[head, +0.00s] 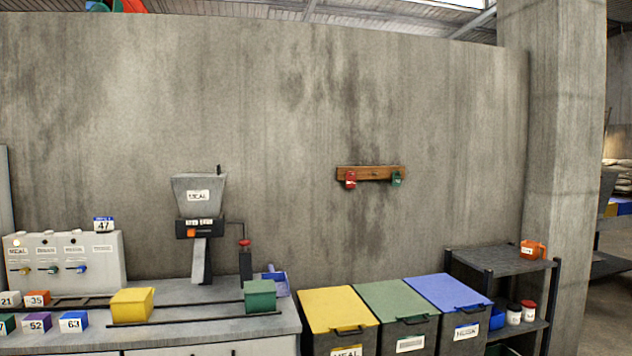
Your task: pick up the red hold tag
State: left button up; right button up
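The red hold tag (350,180) hangs at the left end of a wooden peg rail (371,173) on the concrete wall. A green tag (396,179) hangs at the right end of the same rail. The writing on both tags is too small to read. Neither of my grippers shows in the head view.
A counter (215,325) at the left carries a grey hopper machine (199,200), a yellow box (132,305), a green box (260,296) and several numbered blocks. Yellow (338,308), green (396,300) and blue (447,292) lidded bins stand below the rail. A dark shelf (500,260) stands at the right.

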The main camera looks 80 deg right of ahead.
aim_at(350, 180)
jog(key=z, duration=3)
jog(key=i+l+u, duration=0.1)
jog(key=i, duration=0.4)
